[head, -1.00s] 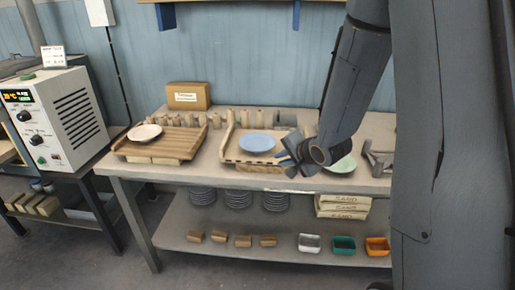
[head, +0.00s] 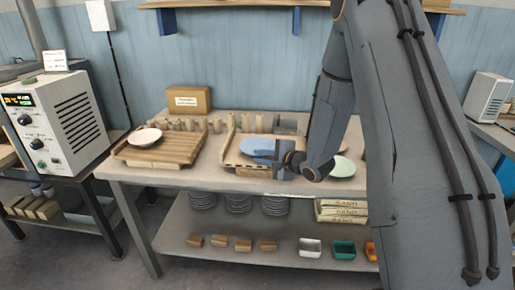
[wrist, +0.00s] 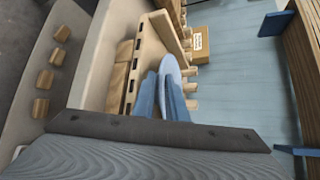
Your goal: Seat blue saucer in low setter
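The blue saucer (head: 257,145) is at the middle wooden rack (head: 232,158) on the table. In the wrist view the saucer (wrist: 170,64) shows as a narrow, nearly edge-on oval beyond my fingertips. My gripper (head: 279,158) is at the saucer's right side, with its fingers overlapping the rim in the head view. In the wrist view my two blue fingers (wrist: 162,82) lie close together around the line of the saucer's near edge. Whether they press on it cannot be told. The fingers hide part of the saucer and of the rack's right side.
A pale pink saucer (head: 144,137) lies on the left wooden rack (head: 180,148). A pale green saucer (head: 343,167) lies right of my gripper, close to my arm. Wooden pegs (head: 196,125) and a cardboard box (head: 188,100) stand behind. The shelf below holds stacked plates (head: 238,202).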

